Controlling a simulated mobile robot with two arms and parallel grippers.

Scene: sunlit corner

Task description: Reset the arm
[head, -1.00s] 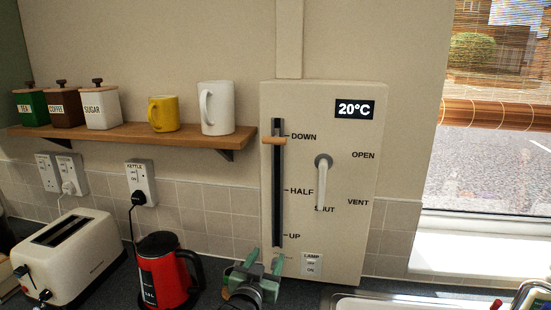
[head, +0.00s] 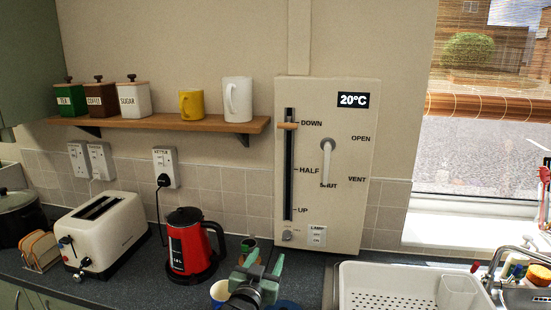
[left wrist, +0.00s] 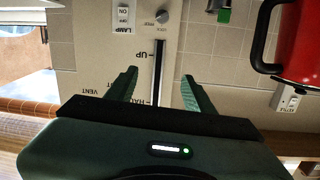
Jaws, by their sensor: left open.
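My left gripper (head: 263,265) has green fingers and is in the lower middle of the head view, in front of the counter and below the wall panel (head: 355,200). Its fingers are apart with nothing between them. In the left wrist view the open fingers (left wrist: 160,88) point towards the panel, which appears upside down with its dark slot between them. The panel's slider handle (head: 288,126) is at DOWN, and its white lever (head: 326,165) hangs down at SHUT. My right gripper is not in view.
A red kettle (head: 192,245) and a cream toaster (head: 103,233) stand left of the gripper. A cup (head: 219,292) is close beside it. A white draining tray (head: 390,285) in the sink is at right. A shelf (head: 170,124) holds mugs and canisters.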

